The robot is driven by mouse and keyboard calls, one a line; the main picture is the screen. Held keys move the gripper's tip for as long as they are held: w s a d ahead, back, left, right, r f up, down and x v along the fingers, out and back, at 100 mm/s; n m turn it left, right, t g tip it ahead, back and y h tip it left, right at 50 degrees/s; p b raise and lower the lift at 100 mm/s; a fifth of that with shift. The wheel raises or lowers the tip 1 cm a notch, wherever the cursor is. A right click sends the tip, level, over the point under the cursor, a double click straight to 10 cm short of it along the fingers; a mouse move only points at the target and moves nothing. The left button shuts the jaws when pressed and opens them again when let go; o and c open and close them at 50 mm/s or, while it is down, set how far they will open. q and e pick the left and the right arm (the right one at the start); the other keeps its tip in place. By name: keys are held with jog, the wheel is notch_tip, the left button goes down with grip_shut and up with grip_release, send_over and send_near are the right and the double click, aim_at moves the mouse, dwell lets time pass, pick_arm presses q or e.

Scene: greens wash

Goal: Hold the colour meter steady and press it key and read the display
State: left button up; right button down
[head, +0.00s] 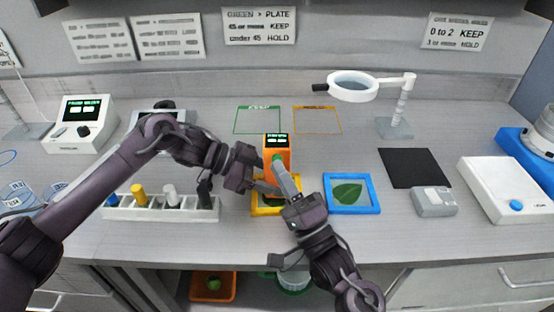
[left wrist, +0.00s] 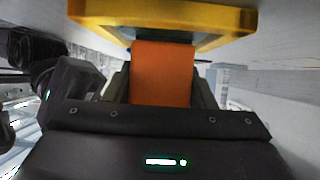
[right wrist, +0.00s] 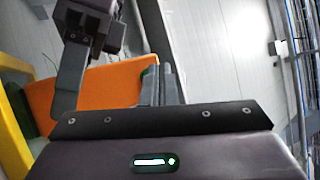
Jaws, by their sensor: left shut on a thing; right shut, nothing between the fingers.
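The orange colour meter (head: 270,147) stands upright over the yellow frame (head: 262,211). Its dark display (head: 277,139) is lit with green text too small to read. My left gripper (head: 264,186) is shut on the meter's body from the left. In the left wrist view the orange body (left wrist: 162,75) sits between the fingers, below the yellow frame (left wrist: 160,18). My right gripper (head: 278,162) is shut and empty, its fingertips at the green key on the meter's front. In the right wrist view the shut fingertips (right wrist: 162,72) are beside the orange body (right wrist: 98,88); contact with the key is unclear.
A blue frame with a green leaf (head: 349,192) lies to the right. A white rack of bottles (head: 150,213) is at the left. Behind stand a magnifier (head: 353,86) and green and orange outlined areas. A black mat (head: 414,168) and grey box (head: 434,202) lie right.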

jog(key=shift+w, duration=0.3)
jog(key=shift+s, duration=0.15)
dwell(0.5)
jog(key=shift+s, duration=0.8)
jog(key=shift+s, duration=2.5)
dwell(0.7)
pick_arm(q)
jog(key=o, duration=0.8)
